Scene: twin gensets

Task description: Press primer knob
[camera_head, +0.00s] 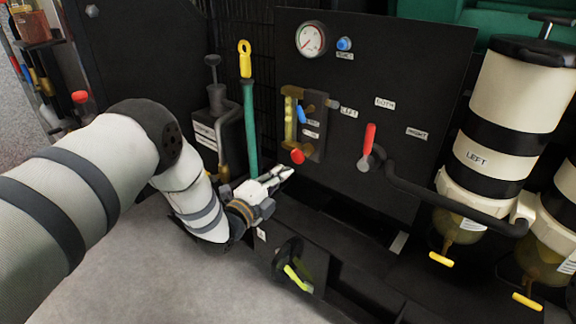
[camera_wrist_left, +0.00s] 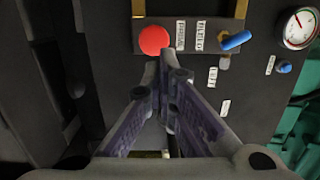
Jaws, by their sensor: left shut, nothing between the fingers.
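A round red knob (camera_head: 298,156) sits at the lower end of a brass and yellow fitting on the black panel. In the left wrist view the red knob (camera_wrist_left: 154,40) shows just beyond the fingertips, beside small white labels too small to read surely. I take it as the primer knob. My left gripper (camera_head: 287,173) is shut and empty, just below the knob in the head view, its fingers pointing toward the panel. It also shows in the left wrist view (camera_wrist_left: 166,58), where a small gap seems to separate the tips from the knob. My right gripper is out of view.
A blue lever (camera_wrist_left: 236,40) is close beside the knob. A red-handled valve (camera_head: 369,138) and a gauge (camera_head: 310,39) are on the panel (camera_head: 440,80). A green tube with a yellow ring (camera_head: 245,58) stands near my left wrist. The filter marked LEFT (camera_head: 505,125) is at right.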

